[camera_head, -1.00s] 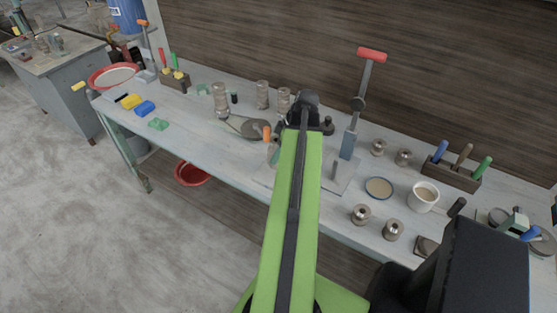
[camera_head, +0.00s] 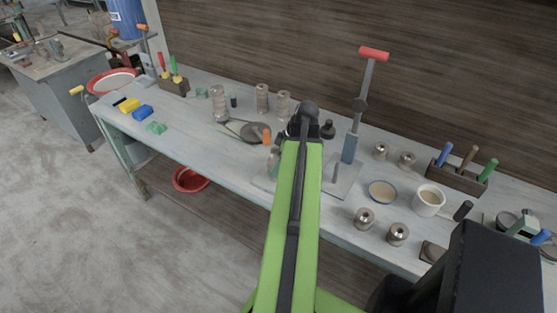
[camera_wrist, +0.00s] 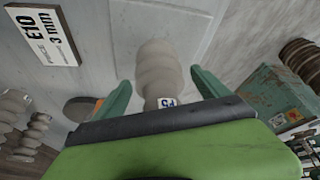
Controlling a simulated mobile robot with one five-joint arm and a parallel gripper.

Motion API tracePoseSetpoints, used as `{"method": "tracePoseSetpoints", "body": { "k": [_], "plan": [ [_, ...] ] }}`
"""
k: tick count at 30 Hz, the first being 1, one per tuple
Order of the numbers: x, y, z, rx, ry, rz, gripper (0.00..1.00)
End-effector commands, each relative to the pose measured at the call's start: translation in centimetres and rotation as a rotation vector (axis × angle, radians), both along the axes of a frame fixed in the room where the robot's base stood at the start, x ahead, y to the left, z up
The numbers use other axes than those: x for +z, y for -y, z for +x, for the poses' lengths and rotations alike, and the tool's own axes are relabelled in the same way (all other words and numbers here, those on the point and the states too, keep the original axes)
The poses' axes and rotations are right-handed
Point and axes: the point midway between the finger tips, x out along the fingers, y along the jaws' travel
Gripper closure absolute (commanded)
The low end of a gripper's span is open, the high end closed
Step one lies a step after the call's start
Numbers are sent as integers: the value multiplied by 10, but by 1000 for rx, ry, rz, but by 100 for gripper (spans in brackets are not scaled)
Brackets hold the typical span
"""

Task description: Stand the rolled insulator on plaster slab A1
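A pale grey-beige ribbed insulator (camera_wrist: 158,72) is in the middle of the wrist view, with a small white and blue label at its near end. My gripper (camera_wrist: 161,80) has its two green fingers apart, one on each side of the insulator, with a narrow gap showing beside each. In the head view my arm hides most of the gripper and the insulator by it. A flat pale panel lies behind the insulator in the wrist view. I cannot read A1 on any slab.
Ribbed insulators (camera_head: 262,98) stand at the back of the bench. A red-handled press (camera_head: 351,146) stands right of my arm, with a cup (camera_head: 428,200) and metal spools (camera_head: 364,218) beyond. An E10 3 mm sign (camera_wrist: 43,36) and a green box (camera_wrist: 274,96) flank the wrist view.

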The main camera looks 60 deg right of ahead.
Motion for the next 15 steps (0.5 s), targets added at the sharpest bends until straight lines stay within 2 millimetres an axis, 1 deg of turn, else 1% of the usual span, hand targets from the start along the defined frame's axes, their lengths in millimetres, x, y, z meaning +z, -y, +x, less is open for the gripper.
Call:
{"method": "tracePoseSetpoints", "body": {
  "k": [8,11,15],
  "plan": [
    [3,0,0,0,0,0,15],
    [12,1,-2,-1,0,0,15],
    [35,3,-9,-1,0,0,15]
  ]
}}
